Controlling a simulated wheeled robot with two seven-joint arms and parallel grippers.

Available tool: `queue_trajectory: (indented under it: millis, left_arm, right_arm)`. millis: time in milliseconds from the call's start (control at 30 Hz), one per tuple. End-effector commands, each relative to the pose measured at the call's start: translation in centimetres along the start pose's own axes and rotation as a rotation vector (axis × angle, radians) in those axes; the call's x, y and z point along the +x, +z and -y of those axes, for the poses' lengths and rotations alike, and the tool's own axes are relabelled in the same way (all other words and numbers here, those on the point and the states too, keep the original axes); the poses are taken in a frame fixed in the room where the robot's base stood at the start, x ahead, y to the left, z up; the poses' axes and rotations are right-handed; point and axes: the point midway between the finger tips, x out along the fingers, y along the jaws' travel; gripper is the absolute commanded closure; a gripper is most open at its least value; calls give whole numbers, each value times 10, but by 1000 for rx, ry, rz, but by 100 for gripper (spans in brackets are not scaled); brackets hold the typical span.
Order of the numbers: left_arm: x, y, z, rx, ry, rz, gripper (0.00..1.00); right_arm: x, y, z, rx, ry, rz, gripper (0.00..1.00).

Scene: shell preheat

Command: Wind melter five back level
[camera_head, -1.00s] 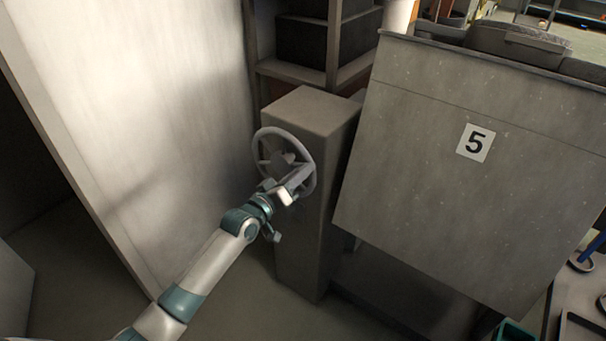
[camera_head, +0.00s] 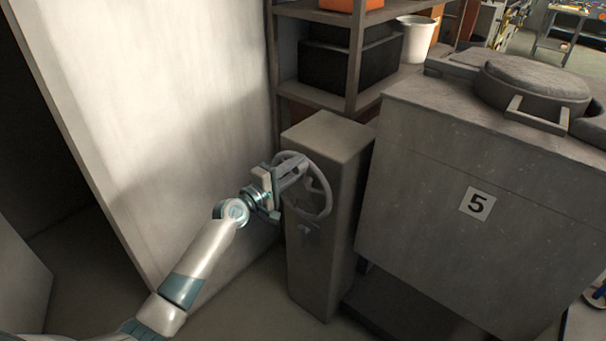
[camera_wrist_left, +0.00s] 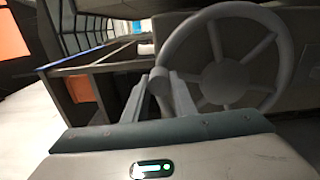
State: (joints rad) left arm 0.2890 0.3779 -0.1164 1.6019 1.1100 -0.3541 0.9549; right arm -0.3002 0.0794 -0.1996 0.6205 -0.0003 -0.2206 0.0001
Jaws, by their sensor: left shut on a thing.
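Melter five (camera_head: 430,190) is the big grey box with a "5" label (camera_head: 478,203) on its front, at the right in the head view. A round lid (camera_head: 535,82) shows on its top. I cannot tell whether it is exactly level. A grey spoked handwheel (camera_head: 329,195) sits on the front of a grey post (camera_head: 318,262) beside the melter. It also shows large in the left wrist view (camera_wrist_left: 222,83). My left gripper (camera_head: 292,174) is shut on the handwheel at its upper left, fingers (camera_wrist_left: 168,92) at the rim. My right gripper is out of view.
A pale panel (camera_head: 140,120) stands close to the left of my arm. Behind the post is a shelf (camera_head: 355,95) with dark boxes (camera_head: 335,65) and a white bucket (camera_head: 415,40). Open floor (camera_head: 235,290) lies before the post.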

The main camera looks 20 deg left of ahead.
Motion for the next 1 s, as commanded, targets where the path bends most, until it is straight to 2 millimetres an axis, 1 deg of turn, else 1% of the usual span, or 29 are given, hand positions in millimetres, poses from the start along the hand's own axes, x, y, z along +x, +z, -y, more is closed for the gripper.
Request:
queue_trajectory:
  millis: [33, 200, 367, 867, 900, 967, 1000]
  left_arm:
    - [2, -4, -8, -35, 12, 0, 100]
    - [2, -16, -9, -140, 12, 0, 100]
    - [2, -23, -11, -198, 14, 0, 100]
    - [2, -26, -12, -223, 15, -1, 100]
    - [2, -26, -12, -223, 15, -1, 71]
    - [2, -26, -12, -223, 15, -1, 57]
    - [2, -26, -11, -223, 14, -1, 57]
  right_arm:
    - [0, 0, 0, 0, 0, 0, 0]
    - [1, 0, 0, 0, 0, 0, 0]
    - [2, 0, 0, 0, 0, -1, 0]
    - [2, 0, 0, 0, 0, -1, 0]
    - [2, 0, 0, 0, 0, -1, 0]
    - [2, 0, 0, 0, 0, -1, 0]
    - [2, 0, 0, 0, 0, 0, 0]
